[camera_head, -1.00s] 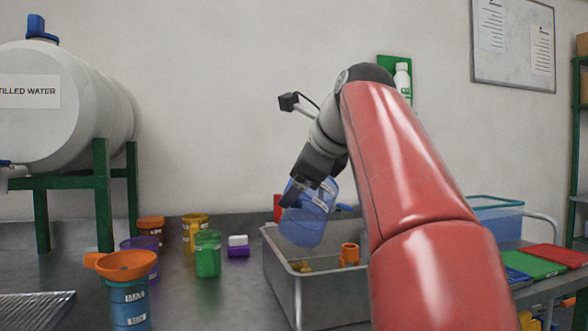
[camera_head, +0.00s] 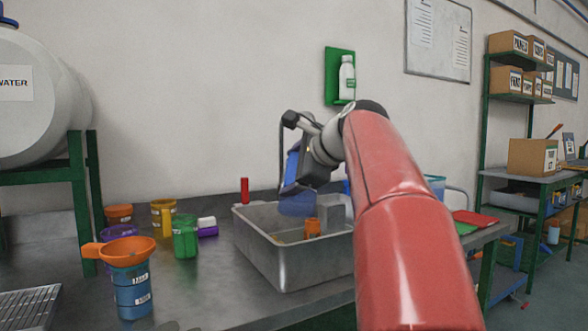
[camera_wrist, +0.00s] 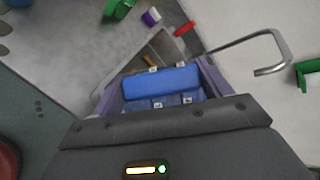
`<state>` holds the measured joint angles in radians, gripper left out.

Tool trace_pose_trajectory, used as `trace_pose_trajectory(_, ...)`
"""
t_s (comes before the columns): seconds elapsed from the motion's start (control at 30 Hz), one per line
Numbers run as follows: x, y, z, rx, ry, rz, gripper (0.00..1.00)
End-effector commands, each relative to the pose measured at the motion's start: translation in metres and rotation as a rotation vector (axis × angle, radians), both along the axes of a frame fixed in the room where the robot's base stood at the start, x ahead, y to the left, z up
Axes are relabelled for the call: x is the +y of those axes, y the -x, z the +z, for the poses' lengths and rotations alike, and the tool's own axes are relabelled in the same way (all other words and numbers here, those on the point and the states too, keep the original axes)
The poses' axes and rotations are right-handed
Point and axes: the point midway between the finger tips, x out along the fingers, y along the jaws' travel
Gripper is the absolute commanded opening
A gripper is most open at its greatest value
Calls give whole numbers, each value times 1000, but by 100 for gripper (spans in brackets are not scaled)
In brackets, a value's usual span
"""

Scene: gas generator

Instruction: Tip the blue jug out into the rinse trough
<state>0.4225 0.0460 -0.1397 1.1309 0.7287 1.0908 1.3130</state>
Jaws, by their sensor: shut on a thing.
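The translucent blue jug (camera_head: 297,203) hangs over the grey metal rinse trough (camera_head: 290,265), partly hidden by my gripper. My gripper (camera_head: 296,178) is shut on the jug and holds it tilted above the trough's back part. In the wrist view the jug (camera_wrist: 160,82) sits between my two fingers (camera_wrist: 158,92), with the trough (camera_wrist: 138,60) beyond it. An orange piece (camera_head: 312,227) stands inside the trough. I cannot tell whether liquid is leaving the jug.
A blue bottle with an orange funnel (camera_head: 128,255), a green cup (camera_head: 185,240), a yellow cup (camera_head: 163,215) and a purple-and-white block (camera_head: 207,227) stand left of the trough. A red cylinder (camera_head: 244,190) is behind it. Shelves with boxes (camera_head: 512,80) stand at the right.

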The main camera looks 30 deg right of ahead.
Motion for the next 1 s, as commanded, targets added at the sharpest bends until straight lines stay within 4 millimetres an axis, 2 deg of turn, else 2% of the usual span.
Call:
trace_pose_trajectory(0.03,0,0,-5,-11,10,0,34)
trace_pose_trajectory(1.0,4,4,-12,-221,197,-1,34)
